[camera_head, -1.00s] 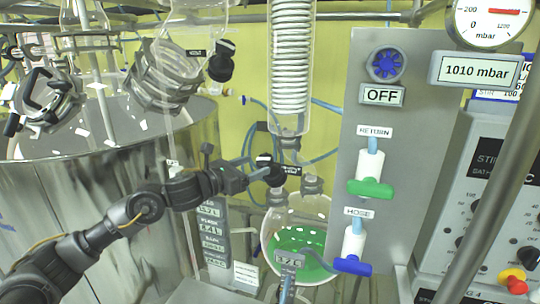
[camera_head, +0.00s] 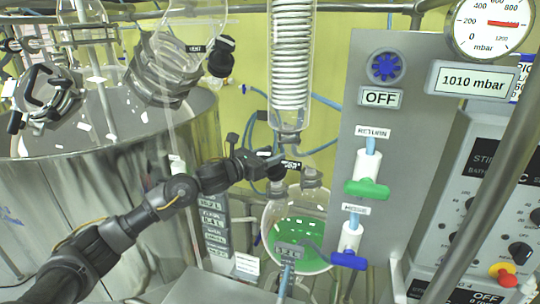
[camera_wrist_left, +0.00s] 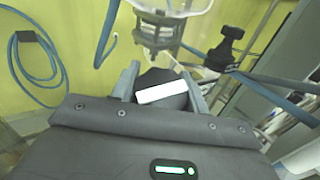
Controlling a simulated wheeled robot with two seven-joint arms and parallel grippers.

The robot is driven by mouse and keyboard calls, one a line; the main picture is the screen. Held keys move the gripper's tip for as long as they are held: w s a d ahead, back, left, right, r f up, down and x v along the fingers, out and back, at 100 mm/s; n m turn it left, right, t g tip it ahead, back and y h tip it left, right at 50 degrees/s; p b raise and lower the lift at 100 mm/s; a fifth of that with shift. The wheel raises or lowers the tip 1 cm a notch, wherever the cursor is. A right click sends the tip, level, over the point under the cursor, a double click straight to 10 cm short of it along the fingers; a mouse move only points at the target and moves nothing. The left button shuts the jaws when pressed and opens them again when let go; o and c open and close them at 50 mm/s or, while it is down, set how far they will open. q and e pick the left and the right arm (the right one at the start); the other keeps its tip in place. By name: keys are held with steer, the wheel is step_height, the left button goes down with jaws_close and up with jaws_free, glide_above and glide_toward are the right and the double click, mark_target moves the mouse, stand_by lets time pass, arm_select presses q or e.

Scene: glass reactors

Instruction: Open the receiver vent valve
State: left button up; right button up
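The receiver flask (camera_head: 304,238) holds green liquid below the glass condenser coil (camera_head: 291,70). A black valve handle with a white label (camera_head: 291,165) sits just above the flask; the label is too small to read. My left gripper (camera_head: 270,165) is at this handle, reaching in from the left. In the left wrist view, the black handle with its white label (camera_wrist_left: 162,92) lies between the fingers of my left gripper (camera_wrist_left: 163,85). The fingers stand apart, one on each side; I cannot tell whether they press on it. My right gripper is not in view.
A grey panel (camera_head: 402,130) with a green return valve (camera_head: 367,189) and a blue hose valve (camera_head: 349,261) stands right of the flask. A large metal vessel (camera_head: 70,190) fills the left. Blue hoses (camera_wrist_left: 35,65) hang behind the gripper.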

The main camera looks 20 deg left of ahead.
arm_select(q)
steer(key=c, duration=0.3)
steer(key=shift+c, duration=0.2)
steer(key=shift+f, duration=0.1)
